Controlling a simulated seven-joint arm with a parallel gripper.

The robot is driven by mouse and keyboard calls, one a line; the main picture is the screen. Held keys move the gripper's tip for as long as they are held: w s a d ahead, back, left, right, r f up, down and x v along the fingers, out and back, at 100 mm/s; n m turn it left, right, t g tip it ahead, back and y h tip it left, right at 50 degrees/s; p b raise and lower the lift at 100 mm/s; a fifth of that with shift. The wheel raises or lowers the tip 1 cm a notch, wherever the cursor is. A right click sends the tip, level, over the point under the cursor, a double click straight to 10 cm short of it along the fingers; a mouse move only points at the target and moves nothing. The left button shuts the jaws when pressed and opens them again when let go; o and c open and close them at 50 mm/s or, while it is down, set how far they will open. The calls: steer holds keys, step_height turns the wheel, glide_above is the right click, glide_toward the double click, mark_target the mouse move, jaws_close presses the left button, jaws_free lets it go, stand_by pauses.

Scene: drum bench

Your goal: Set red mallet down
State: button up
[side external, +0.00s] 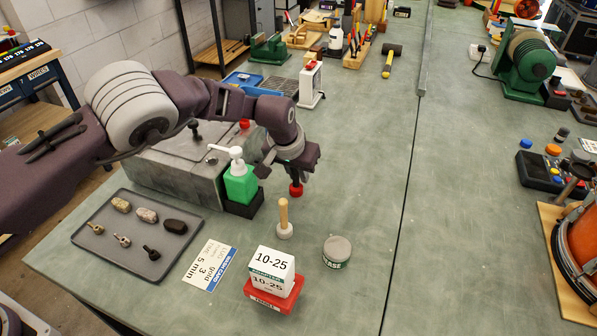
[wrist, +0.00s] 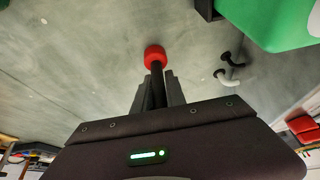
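The red mallet (side external: 296,189) has a round red head on a dark handle. In the side external view it hangs head down under my gripper (side external: 297,176), just behind the wooden-handled mallet (side external: 284,220) with a pale head. In the wrist view the red mallet's head (wrist: 155,55) sticks out past the fingertips of my gripper (wrist: 156,88). The dark handle lies between the two fingers, which are shut on it. The head is over or on the green bench top (side external: 370,200); I cannot tell whether it touches.
A green pump bottle (side external: 240,184) stands left of my gripper, before a grey block (side external: 180,178). A grey tray (side external: 135,262) holds several small parts. A round tin (side external: 337,252) and a white box on a red base (side external: 272,275) stand in front. The bench right of my gripper is clear.

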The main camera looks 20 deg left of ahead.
steer(key=o, duration=0.4)
steer(key=shift+o, duration=0.2)
steer(key=v, duration=1.2)
steer(key=shift+r, duration=0.2)
steer(key=s+a+r+n+h, duration=0.1)
steer(key=s+a+r+h, duration=0.1)
steer(key=s+a+r, duration=1.4)
steer(key=s+a+y, duration=0.1)
steer(key=s+a, duration=0.1)
steer(key=s, duration=0.8)
steer(key=s+a+f+t+y, duration=0.1)
steer(key=s, duration=1)
steer(key=shift+a+m, duration=0.3)
steer(key=shift+a, duration=0.1)
